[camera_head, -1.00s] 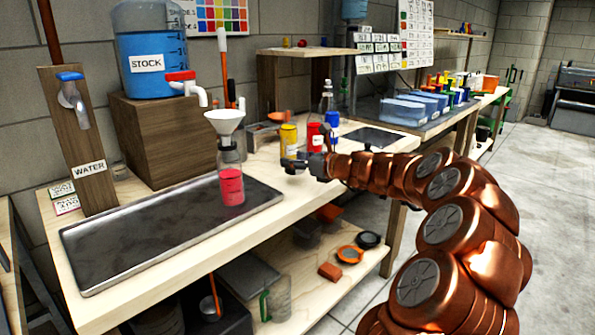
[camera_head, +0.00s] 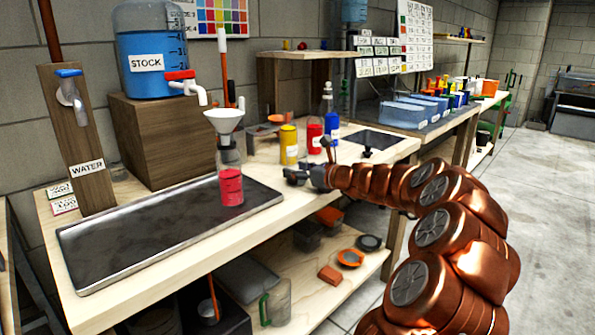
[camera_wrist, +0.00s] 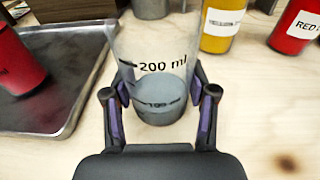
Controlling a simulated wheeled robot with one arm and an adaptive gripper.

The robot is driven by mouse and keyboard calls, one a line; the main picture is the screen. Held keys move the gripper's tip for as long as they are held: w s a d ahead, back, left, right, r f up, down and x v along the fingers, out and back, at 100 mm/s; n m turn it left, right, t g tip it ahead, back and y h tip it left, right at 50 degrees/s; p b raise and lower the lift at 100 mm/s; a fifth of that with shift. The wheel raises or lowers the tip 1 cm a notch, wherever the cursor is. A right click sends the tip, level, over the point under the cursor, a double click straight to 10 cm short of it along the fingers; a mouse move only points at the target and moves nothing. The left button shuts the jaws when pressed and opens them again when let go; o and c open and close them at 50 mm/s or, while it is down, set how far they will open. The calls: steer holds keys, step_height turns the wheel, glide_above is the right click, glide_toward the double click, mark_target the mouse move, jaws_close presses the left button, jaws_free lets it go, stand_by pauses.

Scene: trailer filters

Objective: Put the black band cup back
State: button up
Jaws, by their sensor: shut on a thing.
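My gripper (camera_head: 300,178) is over the front of the wooden bench, right of the metal tray. In the wrist view my gripper (camera_wrist: 160,110) is shut on a clear cup (camera_wrist: 150,60) with black "200 ml" and lower marks. Greyish content or a grey base shows in its lower part, with dark lines around it. The cup looks upright between the two fingers. I cannot tell whether its bottom touches the bench. In the head view the clear cup is hard to make out. I take it for the black band cup.
The metal tray (camera_head: 100,255) holds a red-filled bottle (camera_head: 231,185) with a white funnel. Yellow (camera_head: 288,145), red (camera_head: 314,140) and blue (camera_head: 332,135) bottles stand behind my gripper. An orange ring (camera_head: 350,258) and a black ring (camera_head: 369,242) lie on the lower shelf.

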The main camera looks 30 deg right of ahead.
steer(key=o, duration=1.3)
steer(key=shift+o, duration=0.2)
steer(key=shift+s+r, duration=0.2)
steer(key=shift+s, duration=0.05)
steer(key=p+v, duration=0.3)
steer(key=v, duration=0.8)
steer(key=shift+s, duration=0.25)
